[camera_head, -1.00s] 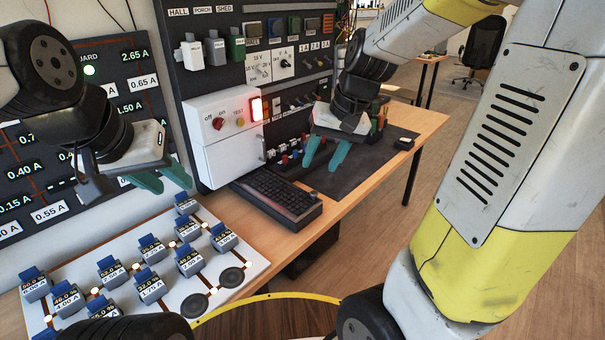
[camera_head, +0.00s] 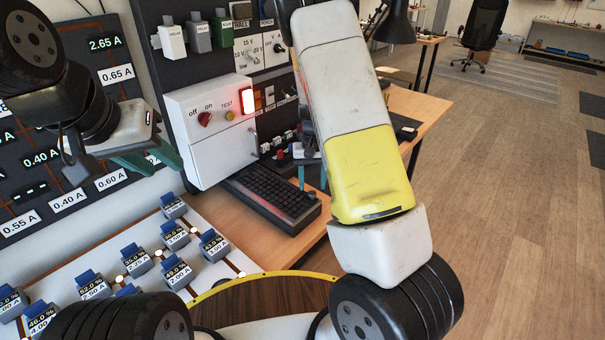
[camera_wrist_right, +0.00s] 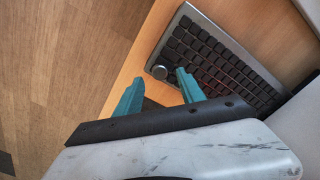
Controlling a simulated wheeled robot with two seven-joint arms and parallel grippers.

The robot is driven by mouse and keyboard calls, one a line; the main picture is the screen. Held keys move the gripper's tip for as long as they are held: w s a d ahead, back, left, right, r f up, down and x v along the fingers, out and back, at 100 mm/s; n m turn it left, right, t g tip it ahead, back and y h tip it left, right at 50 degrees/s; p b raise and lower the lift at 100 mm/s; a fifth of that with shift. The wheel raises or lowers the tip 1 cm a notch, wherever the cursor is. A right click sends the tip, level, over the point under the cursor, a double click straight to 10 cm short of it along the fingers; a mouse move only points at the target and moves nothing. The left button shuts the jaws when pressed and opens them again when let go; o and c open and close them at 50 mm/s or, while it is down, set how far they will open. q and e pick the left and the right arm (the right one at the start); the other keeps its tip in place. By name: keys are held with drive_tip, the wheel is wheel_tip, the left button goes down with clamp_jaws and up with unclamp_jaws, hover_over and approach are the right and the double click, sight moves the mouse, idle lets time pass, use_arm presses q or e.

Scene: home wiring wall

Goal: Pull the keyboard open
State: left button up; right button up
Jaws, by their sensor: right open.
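The black keyboard (camera_head: 270,198) lies on the wooden table below the white box with switches. It also shows in the right wrist view (camera_wrist_right: 215,65), with a round knob at its near corner. My right gripper (camera_head: 312,178) is near the keyboard's right end, partly hidden behind my own arm in the head view. In the right wrist view its teal fingers (camera_wrist_right: 160,92) are apart and empty, close to the knob end; contact with the keyboard is not visible. My left gripper (camera_head: 160,160) hangs before the meter panel at left, its teal fingers apart and empty.
The white box (camera_head: 210,130) with a lit red switch stands just behind the keyboard. A white board (camera_head: 100,262) with several labelled blocks lies in front at left. Relay blocks (camera_head: 197,35) sit on the dark wall panel. The wood floor at right is open.

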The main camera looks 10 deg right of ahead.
sight(312, 193)
drive_tip(key=shift+f, duration=1.5)
clamp_jaws()
